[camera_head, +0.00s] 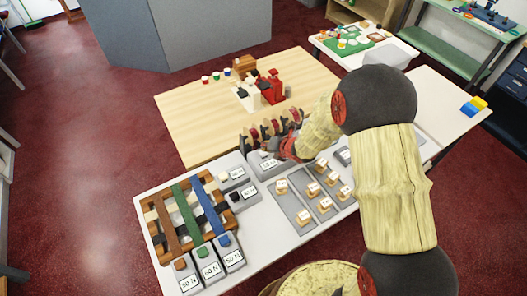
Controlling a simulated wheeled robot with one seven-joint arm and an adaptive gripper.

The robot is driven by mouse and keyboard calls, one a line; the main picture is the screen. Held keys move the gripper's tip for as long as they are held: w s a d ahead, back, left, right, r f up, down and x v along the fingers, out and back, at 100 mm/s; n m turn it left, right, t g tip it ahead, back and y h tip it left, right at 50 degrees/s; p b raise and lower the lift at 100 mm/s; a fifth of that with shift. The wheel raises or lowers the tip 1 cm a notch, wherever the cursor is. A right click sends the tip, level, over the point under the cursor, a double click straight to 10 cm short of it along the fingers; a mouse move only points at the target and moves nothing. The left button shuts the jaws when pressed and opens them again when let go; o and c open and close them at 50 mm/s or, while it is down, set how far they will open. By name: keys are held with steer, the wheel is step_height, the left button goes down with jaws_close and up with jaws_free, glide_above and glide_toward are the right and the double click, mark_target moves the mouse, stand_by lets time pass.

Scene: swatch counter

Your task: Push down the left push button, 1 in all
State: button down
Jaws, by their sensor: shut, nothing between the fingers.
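Small grey blocks with labels and coloured caps stand on the white counter. Three are in a front row: a left one with a brown cap (181,265), a middle one with a green cap (203,252) and a right one with a blue cap (224,240). Two more, with a white cap (224,176) and a black cap (234,196), stand right of the woven frame. I cannot tell which is the left push button. Contact is unclear.
A wooden frame with woven strips (149,215) lies at the counter's left. Grey trays (291,201) with several small tagged blocks lie to the right. A wooden table (190,125) behind holds red and white items. My arm covers the counter's right part.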

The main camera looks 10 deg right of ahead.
steer(key=shift+f+b, duration=0.45)
steer(key=shift+f, duration=0.05)
stand_by(0.4)
steer(key=shift+r, duration=0.1)
steer(key=shift+r+p, duration=0.75)
steer(key=shift+r, duration=0.4)
steer(key=shift+r+p, duration=1.6)
steer(key=shift+r, duration=0.95)
